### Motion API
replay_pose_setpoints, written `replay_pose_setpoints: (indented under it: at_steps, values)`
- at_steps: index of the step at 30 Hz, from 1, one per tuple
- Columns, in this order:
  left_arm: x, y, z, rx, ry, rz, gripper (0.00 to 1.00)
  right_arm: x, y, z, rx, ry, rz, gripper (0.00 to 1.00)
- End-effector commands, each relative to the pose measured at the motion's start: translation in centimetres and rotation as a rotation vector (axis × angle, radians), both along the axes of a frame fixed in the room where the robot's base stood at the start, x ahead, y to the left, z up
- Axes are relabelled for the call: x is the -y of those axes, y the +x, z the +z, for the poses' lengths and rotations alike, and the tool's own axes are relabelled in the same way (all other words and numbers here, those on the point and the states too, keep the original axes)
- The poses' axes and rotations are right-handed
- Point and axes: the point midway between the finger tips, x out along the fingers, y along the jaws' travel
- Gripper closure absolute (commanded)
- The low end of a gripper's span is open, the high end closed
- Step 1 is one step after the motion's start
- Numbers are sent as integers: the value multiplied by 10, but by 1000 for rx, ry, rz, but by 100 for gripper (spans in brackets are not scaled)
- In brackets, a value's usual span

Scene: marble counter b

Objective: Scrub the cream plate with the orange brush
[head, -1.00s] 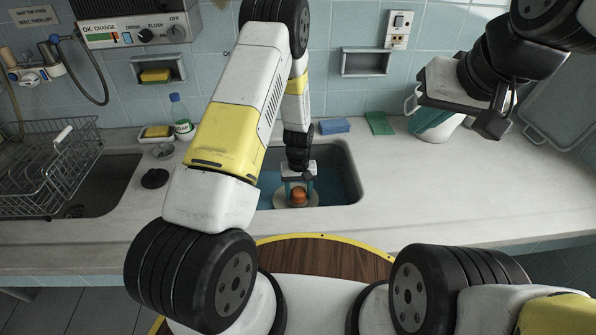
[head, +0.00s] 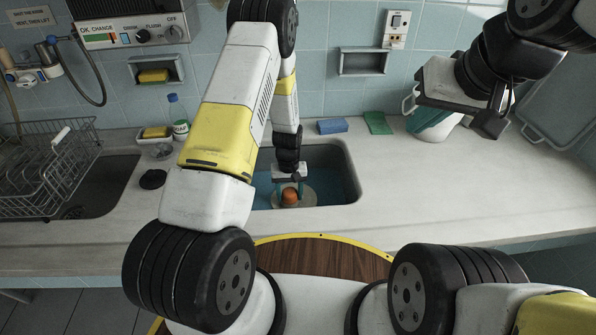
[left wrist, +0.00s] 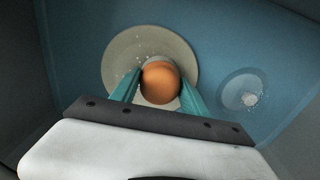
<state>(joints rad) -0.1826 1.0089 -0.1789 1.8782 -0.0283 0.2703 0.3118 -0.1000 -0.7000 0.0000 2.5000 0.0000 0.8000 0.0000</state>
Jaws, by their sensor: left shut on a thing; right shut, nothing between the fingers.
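The cream plate (left wrist: 120,52) lies in the blue-lined sink basin, and it also shows in the head view (head: 308,198). The orange brush (left wrist: 161,82) is between the teal fingers of my left gripper (left wrist: 160,90), its round orange top facing the wrist camera. In the head view the brush (head: 290,197) is over the plate. My left gripper (head: 289,190) is shut on it, pointing down into the basin. The brush's underside is hidden, so I cannot tell whether it touches the plate. My right gripper (head: 488,122) is shut and empty, above the counter at the right.
The basin (head: 335,180) has raised walls around my left gripper. A small round drain (left wrist: 248,95) shows right of the plate. A blue sponge (head: 332,126) and green cloth (head: 377,123) lie behind the basin. A dish rack (head: 45,170) stands at left. The right counter is mostly clear.

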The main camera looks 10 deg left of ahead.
Motion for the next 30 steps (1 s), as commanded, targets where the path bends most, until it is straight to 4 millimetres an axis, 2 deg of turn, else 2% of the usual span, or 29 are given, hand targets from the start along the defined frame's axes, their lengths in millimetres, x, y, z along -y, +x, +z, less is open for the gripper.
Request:
replay_pose_setpoints:
  at_steps: [1,5,21,30]
  values:
    - [-4,-6,-4,-15,6,4,98,0,0,0,0,0,0,100]
    - [-4,-5,0,-13,5,4,98,0,0,0,0,0,0,100]
    - [-1,-2,54,-5,2,2,98,0,0,0,0,0,0,100]
    - [-1,-2,59,-5,2,2,98,0,0,0,0,0,0,100]
